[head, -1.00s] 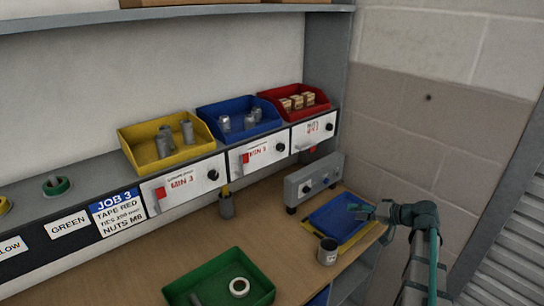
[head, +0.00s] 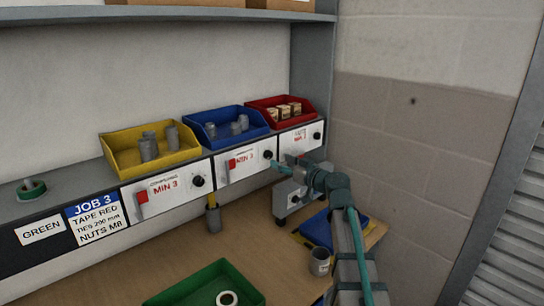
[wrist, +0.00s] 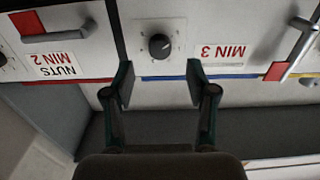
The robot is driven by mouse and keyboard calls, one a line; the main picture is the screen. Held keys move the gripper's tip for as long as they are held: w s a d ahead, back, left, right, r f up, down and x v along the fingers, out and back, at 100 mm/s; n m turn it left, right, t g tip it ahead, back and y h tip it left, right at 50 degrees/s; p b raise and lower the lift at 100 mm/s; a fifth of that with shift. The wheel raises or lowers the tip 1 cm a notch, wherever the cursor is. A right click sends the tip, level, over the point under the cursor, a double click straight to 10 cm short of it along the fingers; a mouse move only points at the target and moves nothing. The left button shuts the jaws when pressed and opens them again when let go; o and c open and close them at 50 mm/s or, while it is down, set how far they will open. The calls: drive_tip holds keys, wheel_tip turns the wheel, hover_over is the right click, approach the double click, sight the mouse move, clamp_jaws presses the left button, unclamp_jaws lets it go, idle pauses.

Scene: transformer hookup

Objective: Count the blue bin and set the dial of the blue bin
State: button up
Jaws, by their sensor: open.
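The blue bin (head: 250,128) stands on the shelf between the yellow and red bins. I can make out about three grey cylinders (head: 211,130) in it; its walls may hide others. Below it is a white "MIN 3" panel (head: 236,170) with a red-marked handle and a round black dial (head: 267,155). My gripper (head: 280,166) is just in front of that dial, to its lower right. In the wrist view, which is upside down, my gripper (wrist: 159,86) is open and empty. The dial (wrist: 160,46) lies ahead, centred between the fingers and apart from them.
The yellow bin (head: 116,155) and red bin (head: 262,108) flank the blue one, each with its own panel and dial. A grey box with knobs (head: 282,204), a cup (head: 319,262) and a blue tray (head: 318,228) are on the bench below my arm.

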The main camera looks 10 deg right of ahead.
sight(270, 156)
drive_tip(key=shift+p+x, duration=0.65)
drive_tip(key=shift+x, duration=2.05)
drive_tip(key=shift+c, duration=0.2)
clamp_jaws()
